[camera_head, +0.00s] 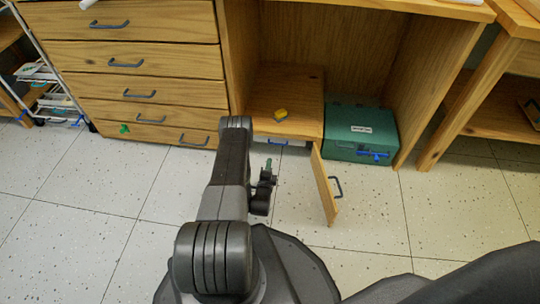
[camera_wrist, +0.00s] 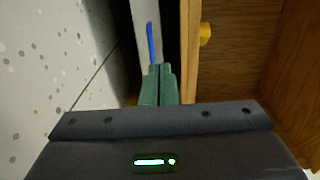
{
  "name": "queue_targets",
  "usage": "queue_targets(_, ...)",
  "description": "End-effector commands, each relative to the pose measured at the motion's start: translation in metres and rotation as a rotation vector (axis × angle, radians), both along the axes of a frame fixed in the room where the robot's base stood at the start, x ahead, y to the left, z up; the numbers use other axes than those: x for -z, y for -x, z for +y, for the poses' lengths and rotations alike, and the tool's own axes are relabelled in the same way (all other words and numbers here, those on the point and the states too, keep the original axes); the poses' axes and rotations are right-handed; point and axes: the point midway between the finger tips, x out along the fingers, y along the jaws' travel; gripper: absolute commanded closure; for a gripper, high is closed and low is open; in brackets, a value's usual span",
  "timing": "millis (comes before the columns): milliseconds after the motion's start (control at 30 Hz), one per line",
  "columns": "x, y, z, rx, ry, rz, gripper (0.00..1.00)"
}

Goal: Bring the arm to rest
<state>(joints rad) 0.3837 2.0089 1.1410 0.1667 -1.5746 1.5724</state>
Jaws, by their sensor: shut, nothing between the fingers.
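My gripper (camera_head: 268,168) hangs at the end of my bent arm, low in front of the wooden desk, just left of the open cabinet door. In the wrist view its two green fingers (camera_wrist: 159,84) are together, with nothing between them. A blue handle (camera_wrist: 150,42) shows beyond the fingertips in that view, on a pale front. I cannot tell whether the fingertips are clear of it by much.
A small wooden door (camera_head: 325,187) stands open right of my gripper. A yellow object (camera_head: 280,115) lies on the low wooden box (camera_head: 300,84). A green box (camera_head: 345,128) stands beside it. Drawers (camera_head: 139,72) fill the left side. Floor at left is clear.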

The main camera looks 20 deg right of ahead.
Motion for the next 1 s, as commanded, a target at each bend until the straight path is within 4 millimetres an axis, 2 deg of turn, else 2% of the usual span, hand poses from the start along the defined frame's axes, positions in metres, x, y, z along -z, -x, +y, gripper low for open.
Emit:
queue_targets(200,0.0,0.007,0.004,0.0,-0.001,0.001,1.0)
queue_targets(567,0.001,0.002,0.002,0.0,0.001,-0.001,1.0)
queue_targets(667,0.002,-0.007,-0.004,0.0,0.002,-0.003,1.0)
queue_targets(1000,0.003,-0.059,-0.037,0.001,0.001,-0.004,1.0)
